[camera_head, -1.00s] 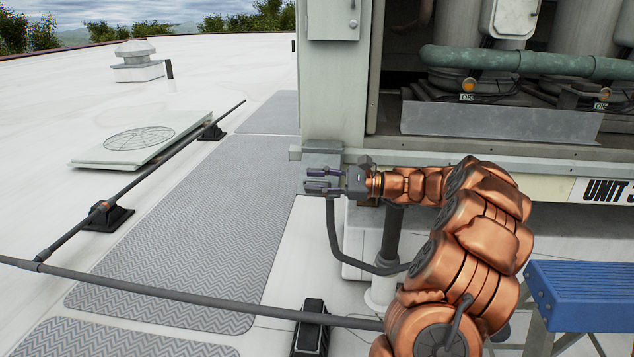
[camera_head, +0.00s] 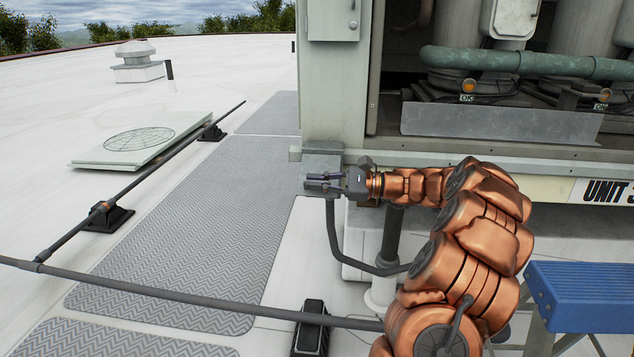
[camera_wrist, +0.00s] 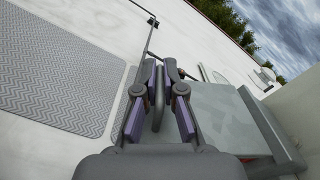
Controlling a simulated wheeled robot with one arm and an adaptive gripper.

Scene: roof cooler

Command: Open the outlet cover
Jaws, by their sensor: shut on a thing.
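The outlet box (camera_head: 322,160) is a grey metal box at the lower corner of the unit's cabinet. In the head view, my gripper (camera_head: 308,180) is in front of it, its fingers pointing left and close together. In the wrist view, my gripper (camera_wrist: 160,76) is shut on a narrow grey piece (camera_wrist: 159,100) between its purple-grey pads. This looks like the edge or tab of the outlet cover (camera_wrist: 222,108), whose flat grey face shows just right of the fingers. The cover looks shut, but my gripper partly hides the box.
A dark conduit (camera_head: 335,235) runs down from the box and bends right. The cabinet post (camera_head: 335,95) rises above it. A blue step (camera_head: 585,290) stands at lower right, and a dark rail (camera_head: 180,301) crosses the front. Grey walkway matting (camera_head: 200,220) lies to the left.

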